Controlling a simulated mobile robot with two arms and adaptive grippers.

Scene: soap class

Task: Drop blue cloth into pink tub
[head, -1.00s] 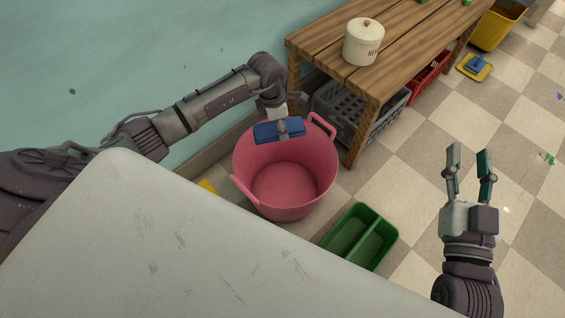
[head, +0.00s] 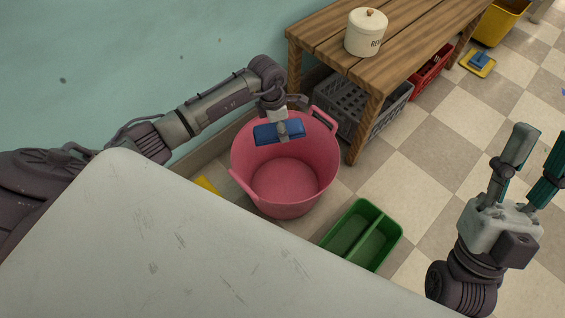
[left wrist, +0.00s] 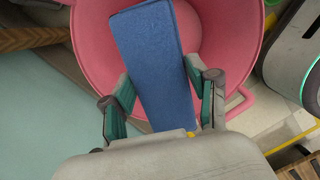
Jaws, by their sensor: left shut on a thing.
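The blue cloth (head: 279,133) is a flat, folded rectangle held over the back part of the pink tub (head: 285,180). My left gripper (head: 284,130) is shut on the cloth. In the left wrist view the cloth (left wrist: 155,62) sticks out from between the fingers of the left gripper (left wrist: 165,95), with the pink tub (left wrist: 220,45) behind it. The tub stands on the floor, and its visible inside looks empty. My right gripper (head: 535,165) is open and empty at the right, above the floor.
A green two-part caddy (head: 362,235) stands on the floor right of the tub. A wooden bench (head: 405,65) holds a white lidded canister (head: 366,33). A grey crate (head: 350,107) and a red crate (head: 432,72) sit under it. A pale surface (head: 150,240) fills the lower left.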

